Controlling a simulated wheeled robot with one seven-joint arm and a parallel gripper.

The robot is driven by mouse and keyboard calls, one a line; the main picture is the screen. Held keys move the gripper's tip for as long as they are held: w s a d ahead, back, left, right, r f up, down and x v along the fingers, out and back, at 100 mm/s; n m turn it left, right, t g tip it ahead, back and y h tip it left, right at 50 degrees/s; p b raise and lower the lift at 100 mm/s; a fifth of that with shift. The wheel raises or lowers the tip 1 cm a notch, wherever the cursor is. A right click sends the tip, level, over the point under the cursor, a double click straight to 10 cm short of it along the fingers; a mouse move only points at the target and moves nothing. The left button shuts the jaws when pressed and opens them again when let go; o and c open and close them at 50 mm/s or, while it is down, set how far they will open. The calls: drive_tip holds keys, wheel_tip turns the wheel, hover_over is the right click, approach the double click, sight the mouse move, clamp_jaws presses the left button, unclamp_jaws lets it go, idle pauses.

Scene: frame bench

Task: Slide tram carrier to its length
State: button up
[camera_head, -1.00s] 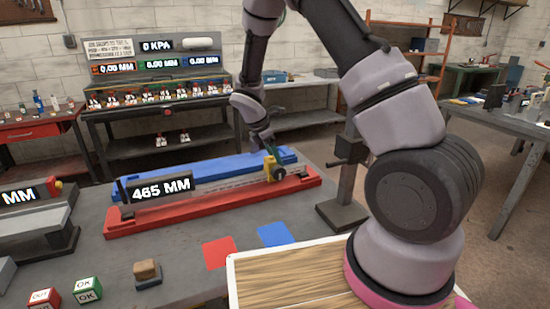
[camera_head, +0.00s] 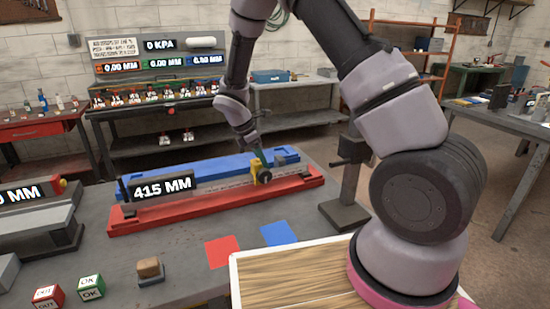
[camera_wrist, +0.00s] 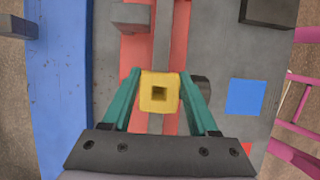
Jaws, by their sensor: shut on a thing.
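The tram carrier is a yellow block (camera_head: 262,171) on the rail between a blue beam (camera_head: 180,176) and a red beam (camera_head: 190,212). A display on the bench unit (camera_head: 162,188) reads 415 MM. My gripper (camera_wrist: 159,92) has its green fingers shut on the yellow carrier, one on each side, and a square hole shows in the carrier's top. In the head view the fingers are small and partly hidden behind the carrier. A dark round knob (camera_head: 266,177) sits on the carrier's near side.
A dark post on a base (camera_head: 345,213) stands right of the rail. Red (camera_head: 222,252) and blue (camera_head: 281,235) squares lie on the bench in front. A wooden-topped board (camera_head: 290,275), a small brown block (camera_head: 149,268) and marked cubes (camera_head: 91,287) are nearer.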

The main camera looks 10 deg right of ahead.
hover_over(235, 179)
drive_tip(key=a, duration=0.2)
drive_tip(key=shift+s+a, duration=0.2)
drive_tip(key=o, duration=1.1)
drive_tip(key=v, duration=1)
drive_tip(key=shift+r, duration=0.45)
drive_tip(key=shift+a, duration=0.15)
